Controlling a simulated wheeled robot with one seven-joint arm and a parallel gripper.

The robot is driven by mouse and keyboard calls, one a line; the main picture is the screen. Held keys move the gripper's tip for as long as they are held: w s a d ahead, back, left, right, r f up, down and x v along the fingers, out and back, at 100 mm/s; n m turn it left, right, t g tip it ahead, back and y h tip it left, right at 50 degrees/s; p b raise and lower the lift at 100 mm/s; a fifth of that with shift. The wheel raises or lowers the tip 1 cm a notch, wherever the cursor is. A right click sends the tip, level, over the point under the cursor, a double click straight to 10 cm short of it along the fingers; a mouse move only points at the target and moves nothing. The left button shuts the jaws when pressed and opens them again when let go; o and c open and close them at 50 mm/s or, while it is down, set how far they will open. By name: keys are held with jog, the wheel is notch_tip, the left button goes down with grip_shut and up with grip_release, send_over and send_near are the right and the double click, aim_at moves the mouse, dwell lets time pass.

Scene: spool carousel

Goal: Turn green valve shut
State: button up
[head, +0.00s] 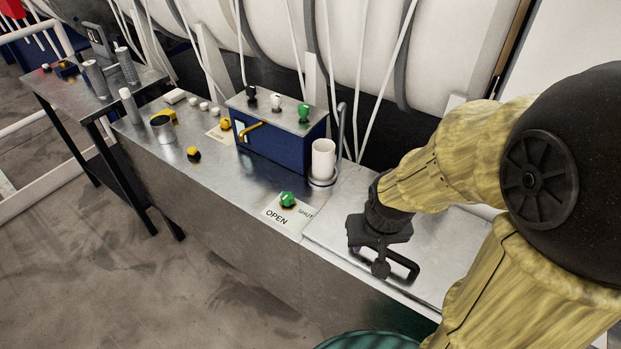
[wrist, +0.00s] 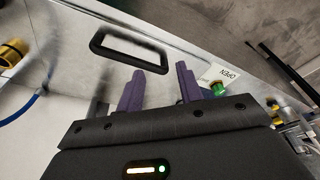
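The green valve (head: 287,199) is a small green knob on a white plate lettered OPEN and SHUT (head: 290,215), near the front edge of the metal bench. The knob's exact setting is too small to tell. It also shows in the wrist view (wrist: 218,89), just right of my fingers, with OPEN legible beside it. My gripper (wrist: 159,80) has two purple fingers apart with nothing between them. In the head view my gripper (head: 380,258) hangs over the bench to the right of the valve, apart from it; its fingertips are hard to make out there.
A dark loop handle (wrist: 128,50) lies close to my fingers. A blue box (head: 280,138) with black, white and green knobs stands behind the valve. A white cup (head: 323,160) stands beside it. Yellow fittings (head: 193,154) lie left. The bench around the plate is mostly clear.

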jog(key=shift+w+d, duration=0.25)
jog(key=shift+w, duration=0.3)
jog(key=shift+o, duration=1.3)
jog(key=shift+s, duration=0.1)
jog(key=shift+o, duration=1.2)
jog(key=shift+w+r, duration=0.15)
jog(key=shift+w, duration=0.05)
jog(key=w+a+m+g+y+p, duration=0.1)
jog(key=w+a+m+p, duration=0.3)
jog(key=w+m, duration=0.4)
jog(key=w+a+r+m+g+y+p, duration=0.1)
jog(key=w+a+m, duration=0.5)
jog(key=w, duration=1.3)
jog(key=m+g+y+p, duration=0.1)
jog(key=m+y+p, duration=0.1)
jog(key=p, duration=0.1)
jog(key=shift+w+m+y, duration=0.3)
jog(key=shift+w+m, duration=0.1)
